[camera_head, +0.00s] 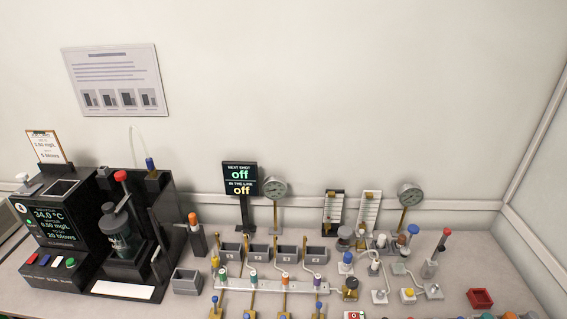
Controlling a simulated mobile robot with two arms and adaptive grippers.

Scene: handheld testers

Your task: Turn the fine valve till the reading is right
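A dark display on a stand (240,179) in the middle reads "off" in green and "off" in yellow below. A round dial gauge (275,188) stands just right of it, and another dial gauge (409,195) stands further right; their needles are too small to read. Several small valves and coloured knobs sit on the bench, among them a blue-topped post (411,232), a black round knob with a gold body (350,287) and a yellow knob (408,294). I cannot tell which is the fine valve. Neither of my grippers is in view.
A black tester (58,225) at left shows 34.0 °C, 0.50 mg/L and 20 blows. A black rack (163,215) with a red-topped cylinder adjoins it. A white manifold (265,285) crosses the middle front. A red tray (480,299) lies at right, with some bare bench around it.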

